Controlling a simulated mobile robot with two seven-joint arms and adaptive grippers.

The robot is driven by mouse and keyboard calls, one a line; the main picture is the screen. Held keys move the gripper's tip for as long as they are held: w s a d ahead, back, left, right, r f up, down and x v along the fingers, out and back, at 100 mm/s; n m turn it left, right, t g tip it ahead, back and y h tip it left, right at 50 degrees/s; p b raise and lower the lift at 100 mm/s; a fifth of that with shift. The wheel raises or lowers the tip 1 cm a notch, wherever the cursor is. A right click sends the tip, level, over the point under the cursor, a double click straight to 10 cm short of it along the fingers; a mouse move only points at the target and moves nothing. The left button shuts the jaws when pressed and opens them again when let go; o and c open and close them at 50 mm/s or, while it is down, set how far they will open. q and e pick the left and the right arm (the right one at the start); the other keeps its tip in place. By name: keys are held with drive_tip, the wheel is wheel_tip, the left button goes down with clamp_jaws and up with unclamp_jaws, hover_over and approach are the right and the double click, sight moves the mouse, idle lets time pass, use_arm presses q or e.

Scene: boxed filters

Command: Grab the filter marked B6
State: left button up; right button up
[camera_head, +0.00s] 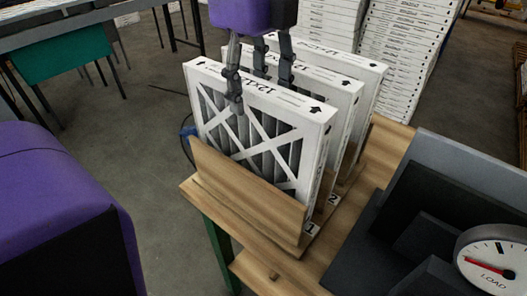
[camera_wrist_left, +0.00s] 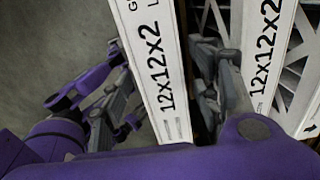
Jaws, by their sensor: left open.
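Three white cardboard-framed filters stand upright in a wooden rack (camera_head: 240,190) in the head view. The front filter (camera_head: 315,128) is in the slot tagged 1, the middle filter (camera_head: 345,100) is behind it, at tag 2, and the rear filter (camera_head: 370,76) is behind that. I can read no B6 mark on any of them. My left gripper (camera_head: 256,96) is open, pointing down, with its fingers on both sides of the front filter's top edge. In the left wrist view, the gripper (camera_wrist_left: 158,52) straddles a filter edge (camera_wrist_left: 160,75) printed 12x12x2. Contact is unclear.
The rack stands on a wooden table (camera_head: 350,222). A dark machine with a LOAD dial (camera_head: 492,262) is close on the right. Tall stacks of white boxed filters (camera_head: 398,45) stand behind. A teal-sided table (camera_head: 62,58) is at the back left.

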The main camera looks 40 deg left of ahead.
sight(252, 122)
use_arm(q)
drive_tip(key=f, duration=0.5)
drive_tip(key=a+f, duration=0.1)
drive_tip(key=f, duration=0.2)
drive_tip(key=shift+w+a, duration=0.1)
drive_tip(key=shift+w, duration=0.1)
drive_tip(key=shift+r, duration=0.1)
clamp_jaws()
